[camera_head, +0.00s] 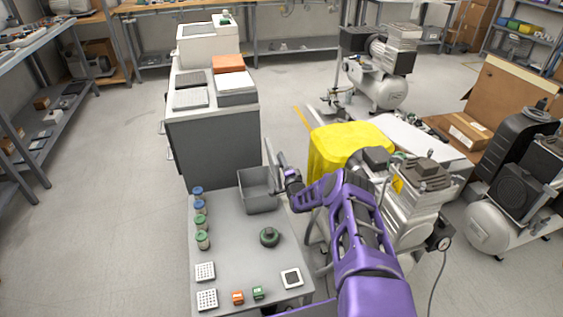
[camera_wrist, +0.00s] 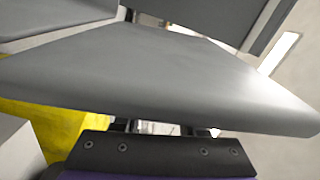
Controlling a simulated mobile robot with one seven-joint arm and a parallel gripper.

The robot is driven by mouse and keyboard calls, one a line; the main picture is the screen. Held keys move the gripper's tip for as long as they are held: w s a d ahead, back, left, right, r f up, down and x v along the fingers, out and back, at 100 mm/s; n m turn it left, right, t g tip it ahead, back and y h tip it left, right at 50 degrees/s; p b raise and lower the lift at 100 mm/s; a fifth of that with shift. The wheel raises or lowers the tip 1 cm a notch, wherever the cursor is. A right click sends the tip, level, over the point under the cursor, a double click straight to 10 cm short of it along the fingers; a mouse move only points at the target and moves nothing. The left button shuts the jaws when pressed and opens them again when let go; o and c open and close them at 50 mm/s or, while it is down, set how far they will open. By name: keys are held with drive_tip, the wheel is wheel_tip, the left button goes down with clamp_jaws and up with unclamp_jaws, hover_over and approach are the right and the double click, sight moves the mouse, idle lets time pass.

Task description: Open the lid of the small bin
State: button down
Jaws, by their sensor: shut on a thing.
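The small bin (camera_head: 259,198) is a grey open-topped box on the grey table, and I can see into its inside. Its lid (camera_head: 282,160) stands raised at the bin's right side, tilted up on edge. My gripper (camera_head: 284,181) is at the lid, at the bin's right edge, and is shut on it. In the wrist view the lid (camera_wrist: 150,75) is a broad grey panel across the picture. It hides my fingertips, and only the finger bases show below it.
Jars with blue and green caps (camera_head: 201,220) stand left of the bin. A grey cabinet (camera_head: 215,140) stands behind.

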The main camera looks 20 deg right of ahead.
drive_tip(key=shift+s+d+f, duration=0.1)
drive_tip(key=shift+d+f, duration=0.05)
drive_tip(key=shift+f, duration=0.15)
drive_tip(key=c, duration=0.5)
unclamp_jaws()
drive_tip(key=shift+c, duration=0.2)
drive_tip(key=shift+o, duration=0.3)
drive_tip(key=shift+r, duration=0.15)
drive_tip(key=s+p, duration=0.3)
drive_tip(key=s, duration=1.4)
drive_tip(key=shift+s, duration=0.2)
